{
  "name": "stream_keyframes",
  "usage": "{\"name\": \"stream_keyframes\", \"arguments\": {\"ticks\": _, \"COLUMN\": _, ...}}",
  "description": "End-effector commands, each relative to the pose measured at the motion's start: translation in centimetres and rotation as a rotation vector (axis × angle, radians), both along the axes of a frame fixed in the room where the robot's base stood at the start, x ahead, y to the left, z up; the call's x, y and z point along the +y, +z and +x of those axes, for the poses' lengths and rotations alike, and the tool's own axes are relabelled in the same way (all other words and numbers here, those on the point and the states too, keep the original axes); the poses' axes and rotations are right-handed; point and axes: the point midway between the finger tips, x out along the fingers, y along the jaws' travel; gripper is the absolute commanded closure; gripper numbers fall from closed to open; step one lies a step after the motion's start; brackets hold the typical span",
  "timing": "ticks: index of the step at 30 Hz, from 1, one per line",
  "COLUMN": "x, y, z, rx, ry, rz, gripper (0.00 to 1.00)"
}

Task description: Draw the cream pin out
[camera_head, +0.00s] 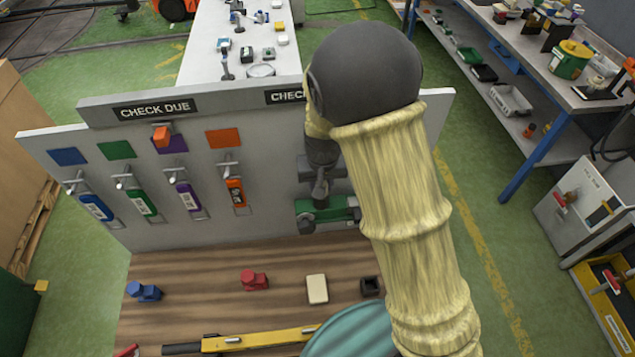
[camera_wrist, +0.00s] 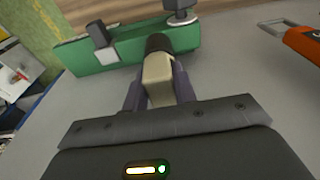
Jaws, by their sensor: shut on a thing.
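The cream pin (camera_wrist: 157,75) is between the two dark fingers of my gripper (camera_wrist: 158,90) in the wrist view. My gripper is shut on it. The pin's far end meets a black round collar (camera_wrist: 158,43) on a green fixture (camera_wrist: 125,52); how deep it sits inside cannot be told. In the head view the green fixture (camera_head: 335,212) is mounted low on the grey board, partly behind my arm. My gripper (camera_head: 320,188) is at the fixture there, and the pin is hidden.
The grey board (camera_head: 255,210) has blue, green, purple and orange tags hanging at left. An orange tag (camera_wrist: 303,45) is near the fixture in the wrist view. A blue piece (camera_head: 143,291), red piece (camera_head: 254,280) and cream block (camera_head: 317,288) lie on the wooden bench (camera_head: 200,270).

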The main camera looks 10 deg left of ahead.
Motion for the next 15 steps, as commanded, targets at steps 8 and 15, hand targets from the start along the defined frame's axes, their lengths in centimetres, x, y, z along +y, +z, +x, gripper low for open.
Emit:
{"name": "stream_keyframes", "arguments": {"ticks": 8, "x": 0.02, "y": 0.68, "z": 0.19, "rx": -0.006, "ry": -0.001, "rz": 0.003, "gripper": 1.00}}
{"name": "stream_keyframes", "arguments": {"ticks": 15, "x": 0.03, "y": 1.10, "z": 0.28, "rx": -0.008, "ry": -0.001, "rz": 0.003, "gripper": 1.00}}
